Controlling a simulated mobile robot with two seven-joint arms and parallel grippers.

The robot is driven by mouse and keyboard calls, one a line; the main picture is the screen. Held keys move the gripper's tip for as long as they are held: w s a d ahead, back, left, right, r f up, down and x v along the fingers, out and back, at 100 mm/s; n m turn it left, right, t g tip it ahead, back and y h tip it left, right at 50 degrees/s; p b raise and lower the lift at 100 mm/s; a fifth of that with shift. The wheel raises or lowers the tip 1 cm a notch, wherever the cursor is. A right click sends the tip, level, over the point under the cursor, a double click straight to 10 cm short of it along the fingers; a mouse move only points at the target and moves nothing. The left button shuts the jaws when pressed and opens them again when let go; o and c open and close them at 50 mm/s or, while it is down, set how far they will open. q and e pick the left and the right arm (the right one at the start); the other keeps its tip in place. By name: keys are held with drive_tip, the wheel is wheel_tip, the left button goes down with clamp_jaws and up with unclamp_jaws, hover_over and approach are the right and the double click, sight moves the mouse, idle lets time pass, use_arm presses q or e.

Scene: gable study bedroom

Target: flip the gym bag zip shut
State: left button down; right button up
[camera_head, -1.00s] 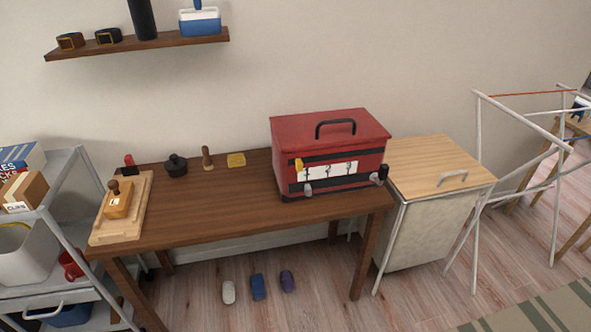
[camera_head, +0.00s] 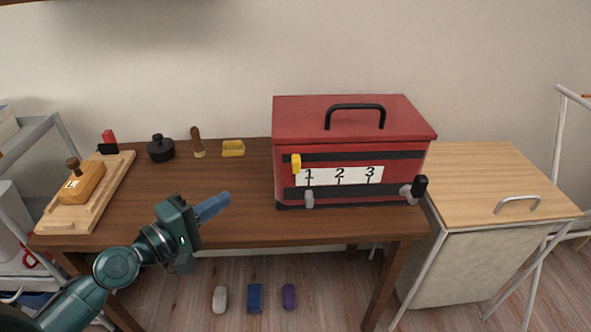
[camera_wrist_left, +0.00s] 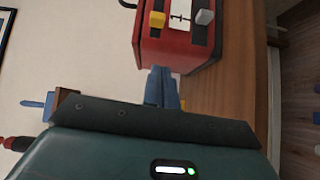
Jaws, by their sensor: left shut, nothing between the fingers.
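The red gym bag (camera_head: 350,121) is box-shaped and stands upright on the table, with a black handle on its lid. Its front has two black bands and a white strip marked 1, 2, 3 (camera_head: 338,177). A yellow tab (camera_head: 296,163) sits on the upper band near the 1. A grey tab (camera_head: 309,199) hangs at the lower band below it. A grey-and-black knob (camera_head: 419,188) is at the front right corner. My left gripper (camera_head: 224,199) is shut and empty, left of the bag and apart from it. The bag also shows in the left wrist view (camera_wrist_left: 165,46), beyond the fingertips.
The wooden table (camera_head: 190,221) has clear room before the bag. A board (camera_head: 58,213) with a wooden block lies at its left end; a black pot (camera_head: 160,149), brush and yellow tray stand behind. A lidded hamper (camera_head: 470,176) is at right. Several small items lie on the floor.

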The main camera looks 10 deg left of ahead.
sight(296, 164)
use_arm(q)
drive_tip(key=shift+w+r+n, duration=0.3)
drive_tip(key=shift+w+r, duration=0.05)
drive_tip(key=shift+w, duration=0.15)
use_arm(e)
drive_tip(key=shift+w+d, duration=0.2)
drive_tip(key=shift+w, duration=0.15)
use_arm(q)
drive_tip(key=s+d+p+x, duration=0.1)
drive_tip(key=p+x, duration=0.4)
drive_tip(key=x, duration=0.7)
drive_tip(key=shift+d, duration=1)
use_arm(e)
drive_tip(key=shift+w+a+f+g, duration=0.2)
drive_tip(key=shift+w+a+g, duration=0.35)
drive_tip(key=shift+a+g, duration=0.35)
use_arm(q)
drive_tip(key=shift+w+d+r, duration=0.1)
drive_tip(key=shift+w, duration=0.1)
use_arm(e)
drive_tip(key=shift+s, duration=0.1)
